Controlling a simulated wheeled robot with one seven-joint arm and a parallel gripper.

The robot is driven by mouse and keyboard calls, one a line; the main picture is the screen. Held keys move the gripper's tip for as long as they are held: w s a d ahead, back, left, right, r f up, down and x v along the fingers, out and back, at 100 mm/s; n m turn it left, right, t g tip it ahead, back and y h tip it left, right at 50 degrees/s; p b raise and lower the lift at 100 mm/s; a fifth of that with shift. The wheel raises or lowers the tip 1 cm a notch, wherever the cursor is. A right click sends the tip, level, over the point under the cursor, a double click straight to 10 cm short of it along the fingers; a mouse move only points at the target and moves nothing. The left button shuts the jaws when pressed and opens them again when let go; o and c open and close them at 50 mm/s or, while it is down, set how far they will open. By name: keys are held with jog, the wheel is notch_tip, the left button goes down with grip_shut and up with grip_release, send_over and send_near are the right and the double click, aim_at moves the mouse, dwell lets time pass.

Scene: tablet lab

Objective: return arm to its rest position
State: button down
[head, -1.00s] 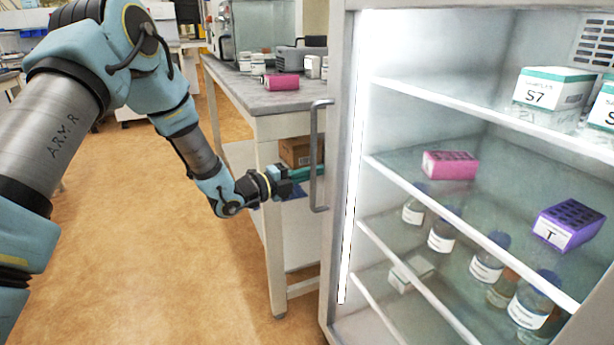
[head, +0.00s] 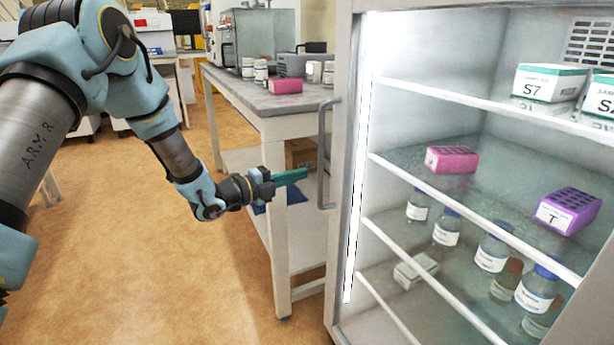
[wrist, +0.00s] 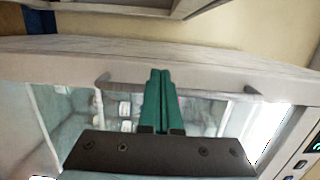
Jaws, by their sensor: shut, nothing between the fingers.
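My gripper (head: 291,177) is at the end of my blue and grey arm, left of the fridge's door handle (head: 323,155) in the head view. Its green fingers are shut together and empty. In the wrist view the gripper (wrist: 160,78) shows two green fingers side by side, with the handle (wrist: 190,90) beyond them. A small gap seems to lie between fingertips and handle in the head view.
The glass-front fridge (head: 345,215) holds bottles, a pink rack (head: 452,160), a purple rack (head: 568,211) and boxes (head: 549,83). A bench (head: 235,96) with a pink rack (head: 285,86) stands behind my gripper. The floor (head: 150,260) at left is clear.

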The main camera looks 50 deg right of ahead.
jog(key=w+a+n+t+y, duration=0.5)
jog(key=w+a+n+t, duration=0.5)
jog(key=w+a, duration=0.8)
jog(key=w+a+n+y, duration=0.1)
jog(key=a+n+y, duration=1.05)
jog(key=a, duration=1.25)
jog(key=s+a+n+g, duration=0.4)
jog(key=s+a+n, duration=1)
jog(key=a+n, duration=0.1)
notch_tip(320, 180, up, 18)
jog(key=s+p, duration=0.2)
jog(key=p, duration=1.5)
jog(key=shift+n+y+p, duration=0.35)
jog(key=shift+n+y, duration=0.1)
